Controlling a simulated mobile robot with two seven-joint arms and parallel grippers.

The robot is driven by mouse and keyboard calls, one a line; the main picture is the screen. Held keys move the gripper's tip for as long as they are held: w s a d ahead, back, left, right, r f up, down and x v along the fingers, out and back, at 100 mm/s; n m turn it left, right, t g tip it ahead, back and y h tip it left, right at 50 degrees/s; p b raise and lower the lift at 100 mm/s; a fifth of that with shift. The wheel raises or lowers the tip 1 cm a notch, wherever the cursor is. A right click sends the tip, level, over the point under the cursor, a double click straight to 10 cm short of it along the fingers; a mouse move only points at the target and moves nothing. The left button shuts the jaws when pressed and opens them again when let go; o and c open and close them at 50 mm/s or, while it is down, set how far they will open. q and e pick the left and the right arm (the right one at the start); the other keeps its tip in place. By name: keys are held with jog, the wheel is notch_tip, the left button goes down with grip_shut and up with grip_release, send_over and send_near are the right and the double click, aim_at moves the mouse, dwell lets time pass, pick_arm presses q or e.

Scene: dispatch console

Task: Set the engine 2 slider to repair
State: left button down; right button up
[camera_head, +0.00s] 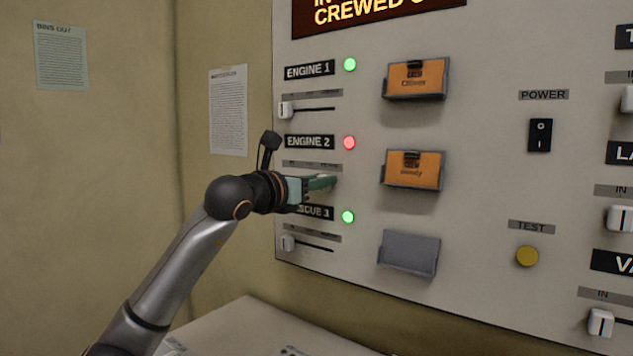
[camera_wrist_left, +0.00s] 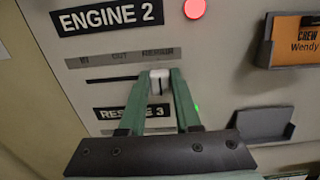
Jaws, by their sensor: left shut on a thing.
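The engine 2 slider knob (camera_wrist_left: 159,83) is white with a dark line and sits between my left fingertips in the left wrist view. It stands below the REPAIR word of the IN, OUT, REPAIR strip (camera_wrist_left: 122,56), at the right part of its slot (camera_wrist_left: 112,79). My left gripper (camera_head: 335,181) is shut on the knob; its green fingers hide the knob in the head view. The ENGINE 2 label (camera_head: 310,142) is above, with a red lamp (camera_head: 349,143) beside it. My right gripper is not in view.
The ENGINE 1 slider (camera_head: 285,110) is above and the RESCUE 3 slider (camera_head: 287,243) below, both at the left of their slots. Orange crew cards (camera_head: 413,170) sit in holders to the right. A power switch (camera_head: 540,134) and yellow test button (camera_head: 527,256) are further right.

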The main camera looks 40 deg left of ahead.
pick_arm(q)
jog(key=shift+d+f, duration=0.1)
jog(key=shift+d, duration=0.1)
jog(key=c, duration=0.6)
grip_release()
jog(key=s+d+b, duration=0.1)
jog(key=s+b, duration=0.5)
jog(key=s, duration=0.6)
jog(key=shift+s+d, duration=0.2)
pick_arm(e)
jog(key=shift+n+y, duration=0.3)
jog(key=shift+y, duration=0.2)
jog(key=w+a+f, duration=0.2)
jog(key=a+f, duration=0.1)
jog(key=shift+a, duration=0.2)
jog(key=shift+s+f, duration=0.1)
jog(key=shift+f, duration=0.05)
